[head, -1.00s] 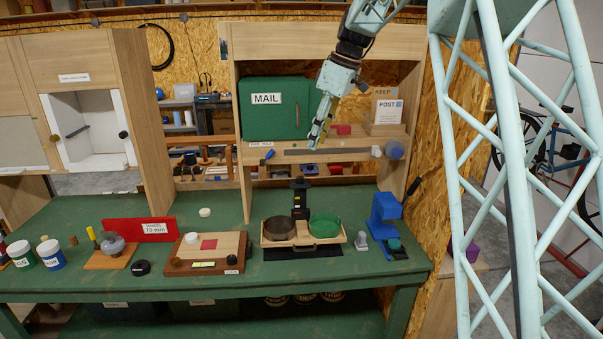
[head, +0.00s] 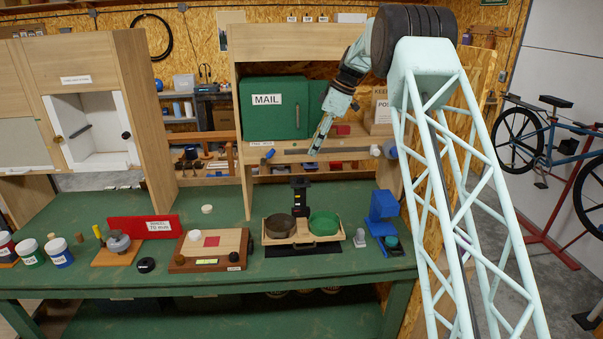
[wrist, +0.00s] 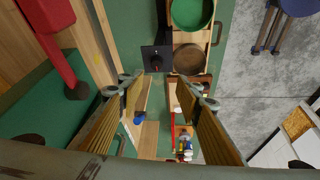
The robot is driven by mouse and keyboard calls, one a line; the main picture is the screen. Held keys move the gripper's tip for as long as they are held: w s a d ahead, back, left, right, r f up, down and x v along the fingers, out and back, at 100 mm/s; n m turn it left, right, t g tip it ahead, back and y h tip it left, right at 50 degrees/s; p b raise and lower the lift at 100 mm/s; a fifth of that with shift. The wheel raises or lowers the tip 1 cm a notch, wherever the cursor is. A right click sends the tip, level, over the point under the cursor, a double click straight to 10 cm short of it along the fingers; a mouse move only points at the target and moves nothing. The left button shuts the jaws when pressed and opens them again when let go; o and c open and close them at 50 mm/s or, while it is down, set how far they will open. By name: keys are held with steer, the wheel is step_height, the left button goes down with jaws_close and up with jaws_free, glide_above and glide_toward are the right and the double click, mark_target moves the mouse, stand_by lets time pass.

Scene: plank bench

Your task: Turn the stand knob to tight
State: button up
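My gripper (head: 318,142) hangs in the air in front of the shelf unit, pointing down. In the wrist view my gripper (wrist: 158,90) has its two ribbed fingers wide apart with nothing between them. I cannot make out for sure which part is the stand knob. A black upright stand (head: 300,197) is on the bench behind two dishes; from above, it is a dark square base with a post (wrist: 156,60). A blue stand (head: 383,207) is at the bench's right end. A round blue knob-like part (head: 390,149) sits at the shelf rail's right end. No label reading tight is legible.
A brown dish (head: 279,226) and a green dish (head: 323,223) sit in a wooden tray. A green mail box (head: 273,107) stands on the shelf. A wooden board (head: 211,248), a red sign (head: 144,227) and jars (head: 58,251) are to the left.

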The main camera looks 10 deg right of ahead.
mark_target(301, 176)
steer(key=shift+w+d+f, duration=0.15)
steer(key=shift+w+f, duration=0.3)
steer(key=shift+w, duration=0.05)
steer(key=shift+f, duration=0.15)
steer(key=shift+p+x, duration=1.2)
steer(key=shift+x, duration=5.55)
steer(key=shift+c, duration=0.8)
steer(key=c, duration=0.7)
